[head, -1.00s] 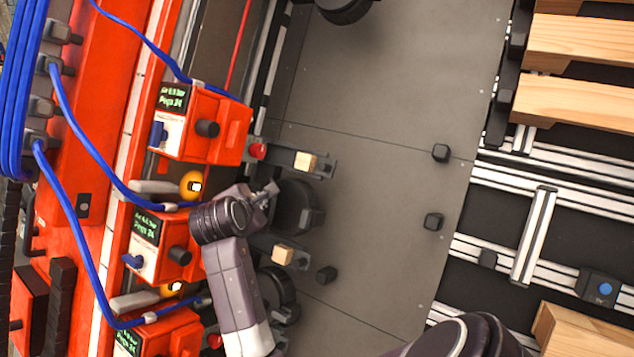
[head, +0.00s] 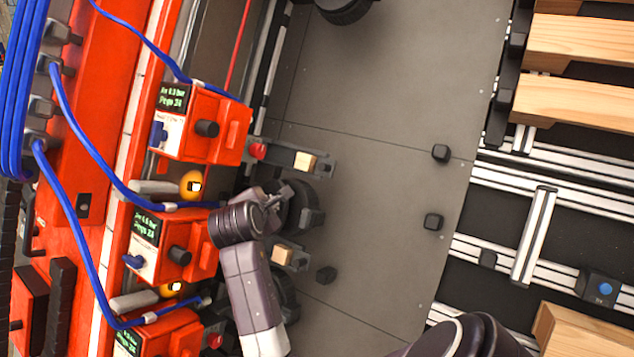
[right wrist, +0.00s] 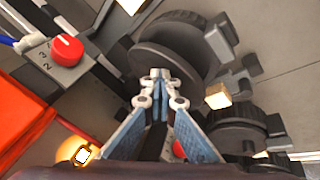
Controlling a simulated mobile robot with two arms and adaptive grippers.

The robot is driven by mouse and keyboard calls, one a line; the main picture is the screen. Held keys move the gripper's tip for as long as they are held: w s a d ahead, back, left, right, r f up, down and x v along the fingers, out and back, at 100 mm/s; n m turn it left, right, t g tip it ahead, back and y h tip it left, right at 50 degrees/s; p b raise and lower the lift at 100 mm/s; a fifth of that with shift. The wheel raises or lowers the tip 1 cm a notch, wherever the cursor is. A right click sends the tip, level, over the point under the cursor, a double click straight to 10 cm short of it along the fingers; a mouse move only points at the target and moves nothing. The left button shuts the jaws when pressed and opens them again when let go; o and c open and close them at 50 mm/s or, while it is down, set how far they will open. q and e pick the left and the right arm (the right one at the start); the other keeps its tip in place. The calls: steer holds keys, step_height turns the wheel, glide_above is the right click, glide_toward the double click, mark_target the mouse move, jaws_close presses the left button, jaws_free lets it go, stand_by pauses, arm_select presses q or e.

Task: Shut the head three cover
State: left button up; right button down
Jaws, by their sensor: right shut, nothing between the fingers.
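Several red heads with small displays line the left side in the head view: an upper one (head: 225,135), a middle one (head: 203,262) and a lower one (head: 172,335). I cannot read which is head three. A dark round disc (head: 300,208), possibly a cover, lies right of the middle head, partly hidden by my arm. It seems to be the large dark disc (right wrist: 165,65) in the right wrist view. My right gripper (head: 279,193) is over the disc's left part. In the right wrist view its fingers (right wrist: 160,76) are shut and empty, in front of the disc; contact is unclear. My left gripper is out of view.
Grey brackets with wooden blocks (head: 305,161) stick out beside the discs. A red knob (right wrist: 67,50) with numbers sits left in the wrist view. Blue hoses (head: 75,120) run to the heads. Grey floor (head: 385,110) is mostly clear; pallet boards (head: 575,45) lie right.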

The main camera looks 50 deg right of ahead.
steer(key=shift+s+d+f, duration=0.3)
steer(key=shift+s+d, duration=0.1)
steer(key=shift+d, duration=0.2)
steer(key=shift+s+d+f, duration=0.2)
steer(key=shift+d, duration=0.1)
steer(key=shift+s+d+f, duration=0.3)
steer(key=shift+d, duration=0.35)
steer(key=shift+s+d+f, duration=0.25)
steer(key=shift+d+f, duration=0.05)
steer(key=shift+d, duration=0.3)
steer(key=a+r, duration=0.4)
steer(key=a, duration=0.4)
steer(key=shift+s+r, duration=0.2)
steer(key=shift+s, duration=0.15)
stand_by(1.1)
steer(key=shift+a, duration=0.1)
stand_by(0.4)
